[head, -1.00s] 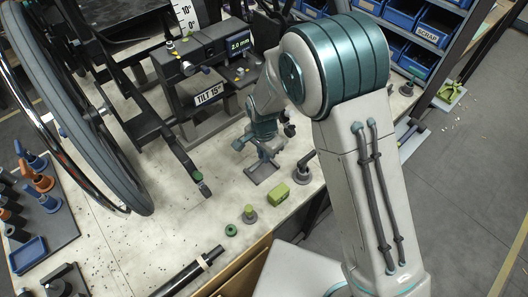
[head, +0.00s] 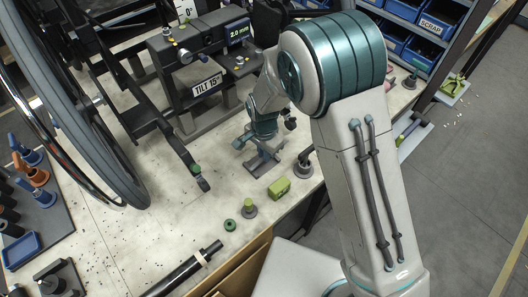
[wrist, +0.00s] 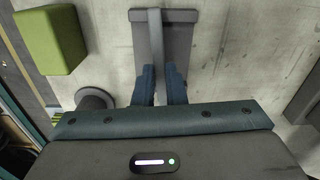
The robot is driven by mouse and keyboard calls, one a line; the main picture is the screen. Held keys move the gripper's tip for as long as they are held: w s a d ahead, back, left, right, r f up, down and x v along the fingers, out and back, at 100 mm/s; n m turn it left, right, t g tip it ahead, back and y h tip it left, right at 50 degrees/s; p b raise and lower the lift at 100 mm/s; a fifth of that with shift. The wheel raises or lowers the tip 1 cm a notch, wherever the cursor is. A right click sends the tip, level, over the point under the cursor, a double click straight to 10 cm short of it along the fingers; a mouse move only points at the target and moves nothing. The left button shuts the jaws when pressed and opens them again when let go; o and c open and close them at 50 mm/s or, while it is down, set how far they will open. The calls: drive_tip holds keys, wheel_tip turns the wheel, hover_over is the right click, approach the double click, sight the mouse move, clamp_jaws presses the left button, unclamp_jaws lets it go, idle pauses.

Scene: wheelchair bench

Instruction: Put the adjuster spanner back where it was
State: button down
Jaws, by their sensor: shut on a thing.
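My gripper (head: 257,145) is low over the bench, in front of the tilt fixture, pointing down. In the wrist view its two blue-grey fingers (wrist: 159,88) are shut on a thin grey bar (wrist: 155,45), which I take to be the adjuster spanner. A wider dark grey flat piece (wrist: 178,45) lies below and around the bar; I cannot tell whether it is part of the spanner or a separate holder. It also shows as a grey plate in the head view (head: 263,160). The lower end of the bar is hidden between the fingers.
A green block (head: 279,188) and a green-topped post (head: 249,208) stand near my gripper, with a green ring (head: 230,225) and a dark knobbed post (head: 304,165). The tilt fixture (head: 205,80) is behind, the wheel (head: 95,130) left, a black tube (head: 185,270) in front.

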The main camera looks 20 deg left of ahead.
drive_tip(key=shift+f+b, duration=0.3)
drive_tip(key=shift+f, duration=0.1)
drive_tip(key=c, duration=1.4)
unclamp_jaws()
drive_tip(key=shift+r, duration=0.15)
wheel_tip(320, 180, up, 14)
drive_tip(key=b, duration=0.2)
drive_tip(key=d+r+n+t, duration=0.1)
drive_tip(key=d+r, duration=0.3)
drive_tip(key=d, duration=0.5)
drive_tip(key=d+r+n, duration=0.1)
drive_tip(key=d+r, duration=0.3)
drive_tip(key=d, duration=0.5)
drive_tip(key=s+d+n+t, duration=0.1)
drive_tip(key=s+d, duration=0.4)
drive_tip(key=d, duration=0.3)
drive_tip(key=s+d+r+n, duration=0.1)
drive_tip(key=s+d, duration=0.5)
drive_tip(key=d, duration=0.2)
drive_tip(key=shift+s+r+t, duration=0.2)
drive_tip(key=shift+t, duration=0.2)
